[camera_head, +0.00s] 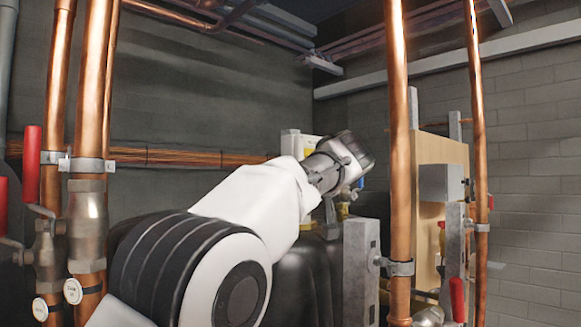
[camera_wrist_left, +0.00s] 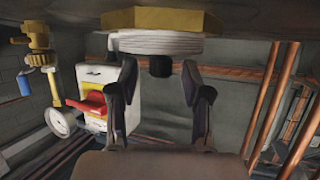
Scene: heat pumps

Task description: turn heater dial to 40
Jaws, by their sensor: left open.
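My left gripper (camera_wrist_left: 158,80) is open in the left wrist view, with a dark finger on each side. Between and just beyond the fingertips is a white ribbed round part (camera_wrist_left: 157,43) under a yellow hexagonal fitting (camera_wrist_left: 162,18). A short dark stub hangs below it. This may be the heater dial; no markings or number can be read. Neither finger clearly touches it. In the head view my left arm reaches to the upper right, and the gripper end (camera_head: 345,157) hides what lies behind it. My right gripper is in neither view.
In the wrist view, a white box (camera_wrist_left: 97,75) with a red part (camera_wrist_left: 88,104) and a round gauge (camera_wrist_left: 61,122) are at left. Copper pipes (camera_wrist_left: 275,90) run at right. In the head view, vertical copper pipes (camera_head: 400,200) and a wooden panel (camera_head: 443,170) stand right of my arm.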

